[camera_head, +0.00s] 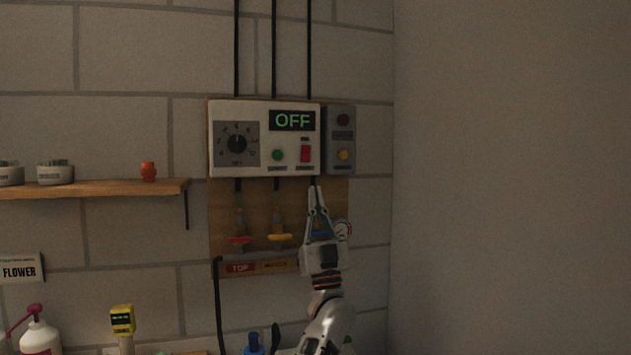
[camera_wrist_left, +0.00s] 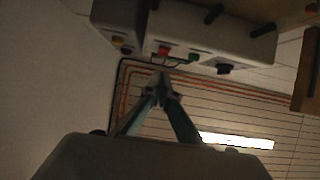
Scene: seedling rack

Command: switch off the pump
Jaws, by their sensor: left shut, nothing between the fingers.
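The white control box (camera_head: 238,170) hangs on the wall, and its display (camera_head: 292,121) reads OFF in green. It carries a red switch (camera_head: 305,153), a green button (camera_head: 278,155) and a black dial (camera_head: 237,144). In the left wrist view the red switch (camera_wrist_left: 163,51), green button (camera_wrist_left: 193,58) and dial (camera_wrist_left: 224,69) show on the box's face. My left gripper (camera_head: 317,190) is shut and empty, pointing up with its tips just below the box's lower right edge. Its tips (camera_wrist_left: 160,80) appear apart from the red switch. My right gripper is not in view.
A grey box (camera_head: 340,164) with a dark red lamp and a yellow button adjoins on the right. Below are a red valve handle (camera_head: 239,241), a yellow one (camera_head: 280,237) and a gauge (camera_head: 343,230). A wooden shelf (camera_head: 110,188) is at left. The right wall is bare.

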